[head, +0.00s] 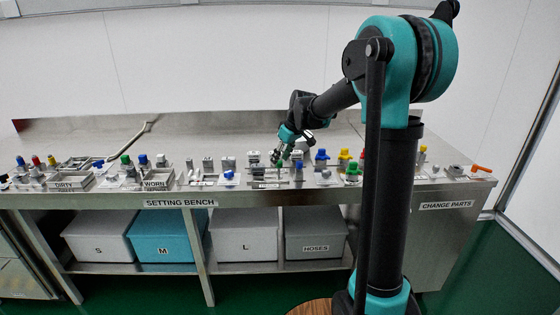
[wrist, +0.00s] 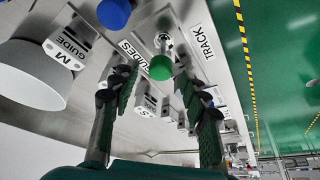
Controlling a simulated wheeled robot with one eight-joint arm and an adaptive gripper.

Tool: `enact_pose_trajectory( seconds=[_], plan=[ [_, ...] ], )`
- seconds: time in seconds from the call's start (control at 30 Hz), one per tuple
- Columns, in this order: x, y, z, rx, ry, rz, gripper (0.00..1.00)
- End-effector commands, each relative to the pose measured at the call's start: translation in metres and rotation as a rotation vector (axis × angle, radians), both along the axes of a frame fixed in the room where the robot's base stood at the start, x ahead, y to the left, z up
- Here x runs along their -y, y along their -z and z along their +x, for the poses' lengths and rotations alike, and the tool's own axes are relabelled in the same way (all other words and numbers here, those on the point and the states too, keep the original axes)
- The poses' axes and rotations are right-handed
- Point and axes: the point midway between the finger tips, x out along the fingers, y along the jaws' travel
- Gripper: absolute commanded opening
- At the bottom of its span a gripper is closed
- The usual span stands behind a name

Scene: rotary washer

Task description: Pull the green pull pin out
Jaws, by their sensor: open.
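The green pull pin shows in the wrist view as a round green knob (wrist: 160,67), seen close up near a plate labelled TRACK (wrist: 203,42). My gripper (wrist: 155,80) is open. Its two dark green finger pads point toward the knob, one on either side in the picture. I cannot tell whether the knob lies between the pads or just beyond them.
A blue knob (wrist: 114,13) and a grey GUIDE M block (wrist: 68,45) are left of the green knob in the wrist view. A large pale cylinder (wrist: 35,75) is farther left. Fixtures crowd the bench's front; the bench behind them (head: 215,135) is mostly clear.

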Motion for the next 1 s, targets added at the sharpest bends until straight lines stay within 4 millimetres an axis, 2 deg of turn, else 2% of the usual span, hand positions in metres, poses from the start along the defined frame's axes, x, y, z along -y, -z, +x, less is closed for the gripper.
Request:
enact_pose_trajectory(
  seconds=[0.3,0.5,0.7,1.0],
  plan=[
    [0.018,-0.059,-0.018,0.000,0.001,0.000,0.45],
    [0.026,-0.086,-0.025,0.000,0.001,0.000,0.45],
    [0.029,-0.097,-0.029,0.000,0.000,0.000,0.45],
    [0.029,-0.097,-0.029,0.000,0.002,0.000,0.45]
  ],
)
